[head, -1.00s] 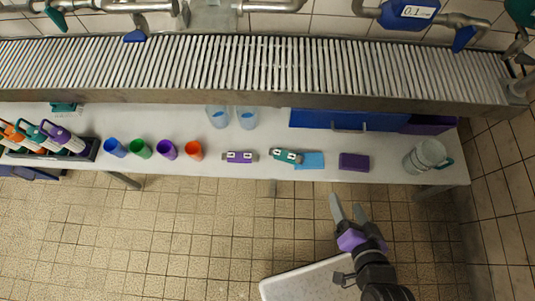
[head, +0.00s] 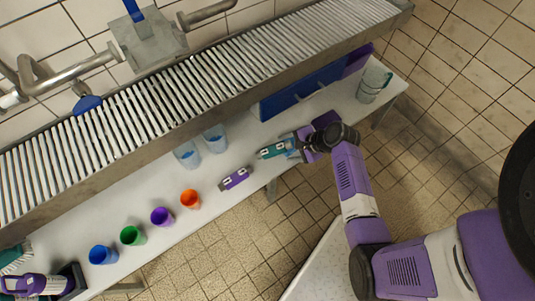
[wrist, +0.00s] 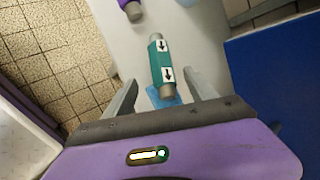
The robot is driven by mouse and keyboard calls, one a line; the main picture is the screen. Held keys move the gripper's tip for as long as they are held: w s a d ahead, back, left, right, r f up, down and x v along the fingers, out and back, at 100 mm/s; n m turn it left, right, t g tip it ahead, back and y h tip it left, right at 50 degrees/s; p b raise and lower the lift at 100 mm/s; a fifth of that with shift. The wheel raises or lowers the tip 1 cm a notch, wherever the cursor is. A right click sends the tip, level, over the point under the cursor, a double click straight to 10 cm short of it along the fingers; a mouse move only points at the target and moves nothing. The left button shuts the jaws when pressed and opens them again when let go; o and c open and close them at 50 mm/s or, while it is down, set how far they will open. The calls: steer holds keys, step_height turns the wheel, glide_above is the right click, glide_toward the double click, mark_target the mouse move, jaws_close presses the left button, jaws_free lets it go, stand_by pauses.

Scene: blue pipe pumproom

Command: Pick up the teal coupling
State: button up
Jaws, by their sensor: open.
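The teal coupling (head: 272,151) lies on the white table, a short teal body with grey ends and white arrow labels. In the wrist view the coupling (wrist: 160,62) points away from my palm, with its near end over a light blue pad (wrist: 163,98). My gripper (head: 291,146) is at the coupling's right end in the head view. In the wrist view my gripper (wrist: 163,84) is open, one finger on each side of the coupling's near part, with a gap on both sides. Height above the table is hard to tell.
A purple coupling (head: 235,178) lies to the left, then orange (head: 190,199), purple (head: 162,217), green (head: 132,236) and blue (head: 103,255) cups. Clear cups (head: 214,139) stand behind. A clear jug (head: 373,84) stands at the right end.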

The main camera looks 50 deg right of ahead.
mark_target(278, 149)
steer(key=b+x, duration=0.2)
steer(key=x, duration=0.5)
steer(key=shift+w, duration=0.15)
steer(key=shift+r, duration=0.1)
jaws_close()
